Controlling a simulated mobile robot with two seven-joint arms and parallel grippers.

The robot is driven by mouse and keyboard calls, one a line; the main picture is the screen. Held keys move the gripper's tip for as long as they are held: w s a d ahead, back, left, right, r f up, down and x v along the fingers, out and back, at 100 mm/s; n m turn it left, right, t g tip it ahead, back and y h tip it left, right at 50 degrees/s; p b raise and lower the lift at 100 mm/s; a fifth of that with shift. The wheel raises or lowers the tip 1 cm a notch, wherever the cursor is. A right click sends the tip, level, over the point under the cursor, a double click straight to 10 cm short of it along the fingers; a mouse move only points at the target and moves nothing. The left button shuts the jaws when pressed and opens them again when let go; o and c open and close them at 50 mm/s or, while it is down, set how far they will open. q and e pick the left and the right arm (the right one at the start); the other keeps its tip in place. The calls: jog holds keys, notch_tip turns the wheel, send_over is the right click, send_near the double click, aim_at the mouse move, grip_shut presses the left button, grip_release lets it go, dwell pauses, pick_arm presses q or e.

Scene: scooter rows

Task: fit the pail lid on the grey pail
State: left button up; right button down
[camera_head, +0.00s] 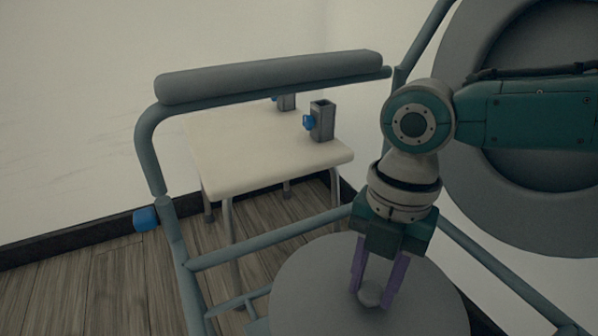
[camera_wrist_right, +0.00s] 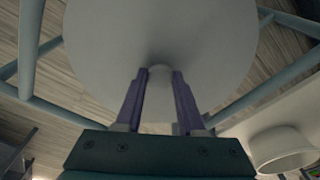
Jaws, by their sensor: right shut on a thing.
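The pail lid (camera_head: 310,285) is a wide, round grey disc with a small knob (camera_head: 370,294) in its middle. My right gripper (camera_head: 374,285) is shut on this knob, its two purple fingers pointing down. The right wrist view also shows the lid (camera_wrist_right: 160,45), with the fingers (camera_wrist_right: 160,80) on either side of the knob. The lid is in front of the blue-grey tube frame; whether it touches anything below cannot be told. I cannot make out the grey pail for certain; the lid covers what lies under it. My left gripper is out of view.
The tube frame has a padded armrest (camera_head: 270,77). A large grey round panel (camera_head: 460,170) stands upright at the right, behind my arm. A cream stool (camera_head: 255,150) stands beyond the frame. A pale round object (camera_wrist_right: 281,150) shows at the wrist view's lower right.

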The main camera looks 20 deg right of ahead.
jog(key=shift+f, duration=0.1)
jog(key=shift+c, duration=2.2)
grip_release()
notch_tip(320, 180, up, 10)
jog(key=d+p, duration=0.1)
jog(key=p, duration=0.4)
jog(key=shift+w+p, duration=0.35)
jog(key=shift+p, duration=0.05)
